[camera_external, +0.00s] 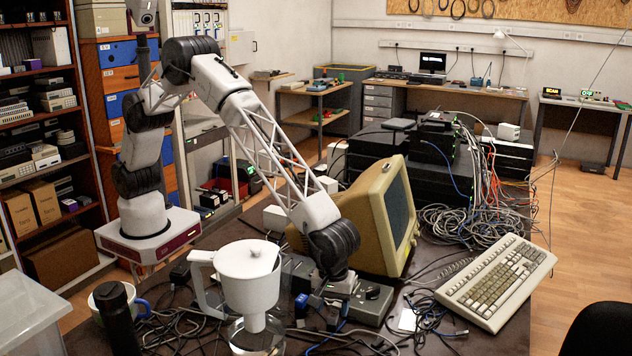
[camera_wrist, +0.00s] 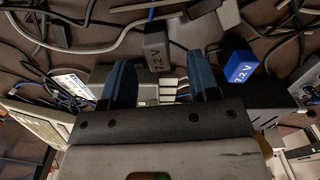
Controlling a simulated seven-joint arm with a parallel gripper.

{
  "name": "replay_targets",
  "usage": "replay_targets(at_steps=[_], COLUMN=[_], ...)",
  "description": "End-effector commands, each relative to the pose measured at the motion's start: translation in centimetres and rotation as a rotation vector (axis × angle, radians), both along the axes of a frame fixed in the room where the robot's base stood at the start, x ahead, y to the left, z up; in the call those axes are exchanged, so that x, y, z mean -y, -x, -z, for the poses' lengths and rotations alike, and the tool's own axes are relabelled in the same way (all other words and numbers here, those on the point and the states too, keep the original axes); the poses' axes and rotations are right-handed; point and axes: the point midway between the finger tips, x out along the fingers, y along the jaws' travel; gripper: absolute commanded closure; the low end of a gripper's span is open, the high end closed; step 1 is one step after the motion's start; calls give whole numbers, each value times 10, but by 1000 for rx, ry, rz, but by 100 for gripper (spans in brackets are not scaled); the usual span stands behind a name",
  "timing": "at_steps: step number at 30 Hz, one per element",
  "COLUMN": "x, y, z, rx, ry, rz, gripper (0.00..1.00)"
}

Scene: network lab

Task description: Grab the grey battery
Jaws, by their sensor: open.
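The grey battery, a small dark grey block marked 7.2 V, shows in the wrist view (camera_wrist: 158,50) at the upper middle. It appears just beyond the gap between my fingertips, apart from both. My gripper (camera_wrist: 159,68) is open, with one blue-grey finger on each side and nothing held. In the external view my gripper (camera_external: 334,288) is low over the cluttered table, partly hidden by my dark wrist. I cannot pick out the grey battery clearly there. A blue battery marked 7.2 V (camera_wrist: 238,67) lies to the right of the grey one; it also shows in the external view (camera_external: 301,304).
Loose cables (camera_wrist: 90,42) lie around the batteries. A white jug-like appliance (camera_external: 248,275) stands left of my gripper. A beige monitor (camera_external: 365,225) stands close behind, and a grey box with knobs (camera_external: 368,302) sits to the right. A keyboard (camera_external: 497,280) lies further right.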

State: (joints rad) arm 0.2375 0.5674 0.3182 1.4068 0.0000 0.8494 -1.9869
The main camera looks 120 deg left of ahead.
Motion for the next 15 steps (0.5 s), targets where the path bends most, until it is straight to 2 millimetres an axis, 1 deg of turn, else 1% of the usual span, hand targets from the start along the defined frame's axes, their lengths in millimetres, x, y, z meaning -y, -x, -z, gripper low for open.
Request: replay_targets(at_steps=[10, 15], x=[0, 0], y=[0, -1], z=[2, 15], rx=[0, -1], ry=[0, 0], rz=[0, 0], gripper=[45, 45])
